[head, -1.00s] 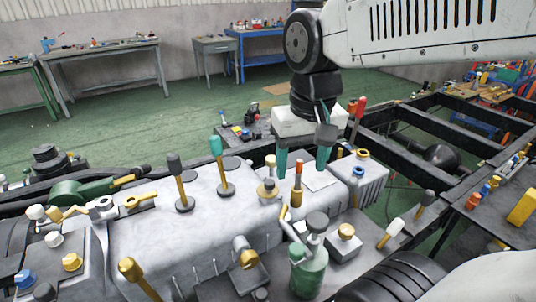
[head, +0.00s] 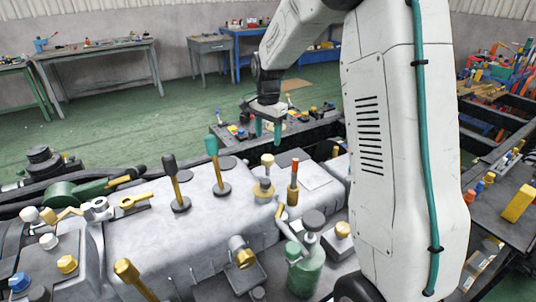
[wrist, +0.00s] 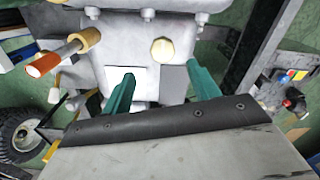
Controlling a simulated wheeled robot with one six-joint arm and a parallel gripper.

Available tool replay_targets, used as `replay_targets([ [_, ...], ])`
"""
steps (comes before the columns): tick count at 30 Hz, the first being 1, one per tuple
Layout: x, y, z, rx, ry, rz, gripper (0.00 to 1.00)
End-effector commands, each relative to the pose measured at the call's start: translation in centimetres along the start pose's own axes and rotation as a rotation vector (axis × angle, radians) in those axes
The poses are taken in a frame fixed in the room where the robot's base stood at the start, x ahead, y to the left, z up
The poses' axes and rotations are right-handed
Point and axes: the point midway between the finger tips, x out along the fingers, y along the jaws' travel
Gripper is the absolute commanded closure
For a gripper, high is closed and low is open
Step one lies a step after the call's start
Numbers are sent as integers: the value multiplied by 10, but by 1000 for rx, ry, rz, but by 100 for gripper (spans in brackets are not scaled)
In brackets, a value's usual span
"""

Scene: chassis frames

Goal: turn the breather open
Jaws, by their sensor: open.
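A round brass cap (wrist: 162,50) stands on the grey housing in the wrist view, just beyond the gap between my fingers. It looks like the pale-topped cap (head: 267,160) at the housing's far edge in the head view. It may be the breather; no label shows. My gripper (head: 267,132) hangs fingers down above and slightly behind that cap, apart from it. In the wrist view my gripper's two teal fingers (wrist: 162,86) are spread with nothing between them.
An orange-tipped lever (wrist: 60,55) and a white plate (wrist: 125,80) lie close by. Two tall levers (head: 172,180) stand left on the housing (head: 140,235). A tray of small parts (head: 228,133) is behind. My arm covers the right side of the head view.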

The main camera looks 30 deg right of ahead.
Motion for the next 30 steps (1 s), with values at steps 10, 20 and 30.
replay_targets([
  [10, 41, -4, -5, 26, -3, 5, 40],
  [20, 81, -4, -5, 25, -1, 2, 40],
  [30, 85, -4, -5, 24, -1, 2, 45],
])
